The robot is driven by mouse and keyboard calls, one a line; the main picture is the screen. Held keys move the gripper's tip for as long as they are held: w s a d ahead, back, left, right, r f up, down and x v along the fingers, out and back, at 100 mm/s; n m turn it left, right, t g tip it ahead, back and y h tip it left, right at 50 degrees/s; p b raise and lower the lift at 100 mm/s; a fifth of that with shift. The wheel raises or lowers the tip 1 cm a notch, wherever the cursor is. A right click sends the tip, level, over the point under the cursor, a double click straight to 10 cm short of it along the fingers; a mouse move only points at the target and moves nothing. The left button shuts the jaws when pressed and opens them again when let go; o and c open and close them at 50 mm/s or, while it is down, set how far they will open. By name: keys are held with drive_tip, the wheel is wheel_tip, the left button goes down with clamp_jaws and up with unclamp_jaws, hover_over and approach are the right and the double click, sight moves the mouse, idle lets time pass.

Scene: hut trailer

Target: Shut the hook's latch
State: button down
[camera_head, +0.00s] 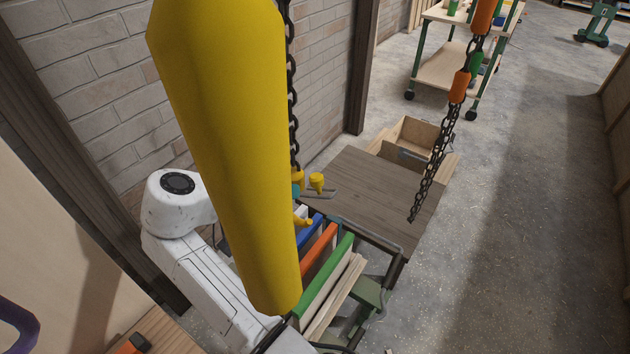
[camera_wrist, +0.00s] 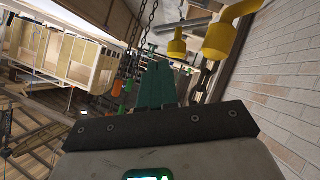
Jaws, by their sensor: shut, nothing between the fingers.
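A large yellow cylinder (camera_head: 225,150) hangs close in front of the head camera and hides much of my arm. Small yellow parts (camera_head: 316,181) with a grey piece show just right of it, by a dark chain (camera_head: 292,95). In the wrist view, two yellow bell-shaped parts (camera_wrist: 220,42) with grey rods are at upper right. I cannot tell which part is the hook's latch. My gripper (camera_wrist: 157,66) is shut and empty, its green fingers together, left of and apart from the yellow parts in the picture. In the head view a teal tip (camera_head: 296,189) shows beside the cylinder.
A brown wooden table (camera_head: 375,195) stands below, with coloured boards (camera_head: 330,260) upright in front. A second chain (camera_head: 430,170) with orange and green pieces hangs at right. A wooden box (camera_head: 412,140) and a cart (camera_head: 445,68) are behind. Floor at right is clear; a brick wall is left.

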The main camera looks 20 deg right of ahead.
sight(321, 190)
drive_tip(key=p+x, duration=0.2)
drive_tip(key=x, duration=0.7)
drive_tip(key=shift+d+f, duration=0.2)
drive_tip(key=shift+d, duration=0.05)
